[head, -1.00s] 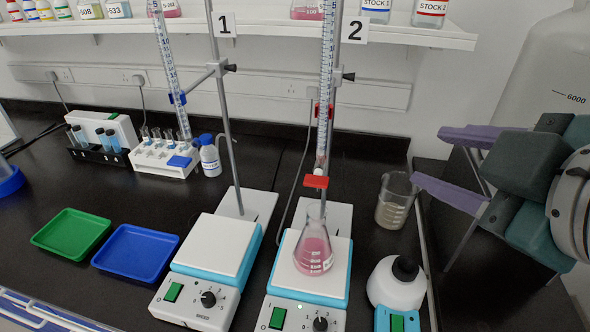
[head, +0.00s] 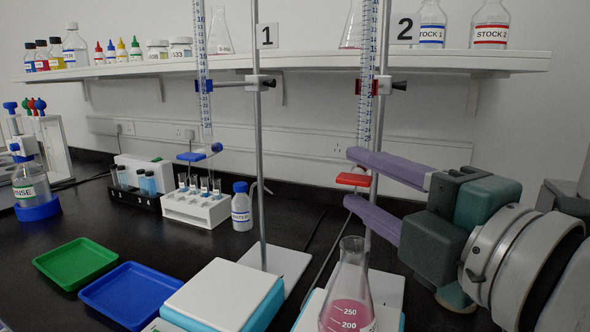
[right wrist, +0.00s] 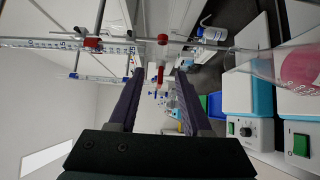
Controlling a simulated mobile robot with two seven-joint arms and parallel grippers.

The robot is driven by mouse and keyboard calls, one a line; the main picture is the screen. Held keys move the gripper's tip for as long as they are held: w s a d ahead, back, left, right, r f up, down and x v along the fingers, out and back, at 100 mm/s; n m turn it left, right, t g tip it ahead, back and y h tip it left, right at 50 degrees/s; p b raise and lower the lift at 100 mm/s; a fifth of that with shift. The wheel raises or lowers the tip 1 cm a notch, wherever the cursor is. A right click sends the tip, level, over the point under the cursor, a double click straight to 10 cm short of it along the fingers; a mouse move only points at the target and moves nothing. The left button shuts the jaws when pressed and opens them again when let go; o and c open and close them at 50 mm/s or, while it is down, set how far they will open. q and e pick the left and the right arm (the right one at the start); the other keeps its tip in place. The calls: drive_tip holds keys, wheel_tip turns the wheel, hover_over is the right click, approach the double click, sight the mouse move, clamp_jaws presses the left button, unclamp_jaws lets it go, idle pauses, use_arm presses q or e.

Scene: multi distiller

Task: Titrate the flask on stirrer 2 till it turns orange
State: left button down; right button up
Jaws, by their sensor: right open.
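The conical flask (head: 347,310) holds pink liquid and stands on stirrer 2 (head: 308,318), cut off at the bottom of the head view. The flask also shows at the right of the right wrist view (right wrist: 295,68). Burette 2 (head: 367,110) hangs upright above it, with a red stopcock handle (head: 353,180). My right gripper (head: 350,179) is open, its purple fingers above and below the handle in the head view. In the right wrist view the red handle (right wrist: 160,74) appears between the fingertips; contact cannot be told. My left gripper is not in view.
Stirrer 1 (head: 225,290) and burette 1 (head: 205,90) stand to the left. A vial rack (head: 195,208), a water bottle (head: 241,208), a green tray (head: 75,262) and a blue tray (head: 130,294) lie farther left. A shelf (head: 300,63) with bottles runs along the wall.

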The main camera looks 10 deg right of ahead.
sight(346, 175)
drive_tip(key=x, duration=0.5)
drive_tip(key=shift+w+a, duration=0.1)
drive_tip(key=shift+w, duration=0.25)
drive_tip(key=shift+c, duration=0.4)
clamp_jaws()
drive_tip(key=m+t+b, duration=0.1)
drive_tip(key=b, duration=0.2)
drive_tip(key=m+t+b, duration=0.1)
drive_tip(key=b, duration=0.3)
drive_tip(key=shift+r+m+t, duration=0.3)
drive_tip(key=shift+r, duration=0.05)
